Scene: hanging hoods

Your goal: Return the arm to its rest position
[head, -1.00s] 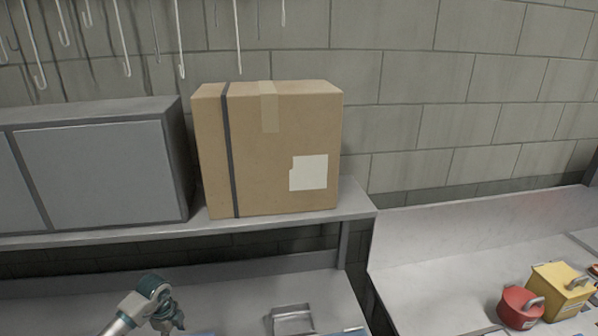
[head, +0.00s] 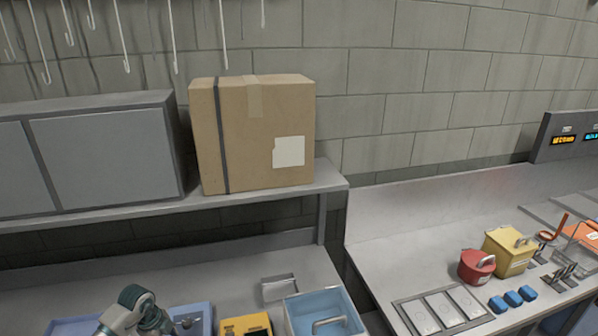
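One of my arms (head: 132,312) shows at the bottom left of the head view, over the lower bench. Only its grey and teal upper part is in view. Its gripper fingers are not clearly visible, being cut off by the bottom edge of the picture. My other arm and gripper are not in view.
A cardboard box (head: 245,135) and a grey cabinet (head: 100,155) stand on a shelf above the bench. Hooks (head: 172,40) hang above. A blue bin (head: 318,312) and yellow item (head: 246,326) lie right of my arm. A red pot (head: 477,266) and yellow container (head: 508,250) stand on the right counter.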

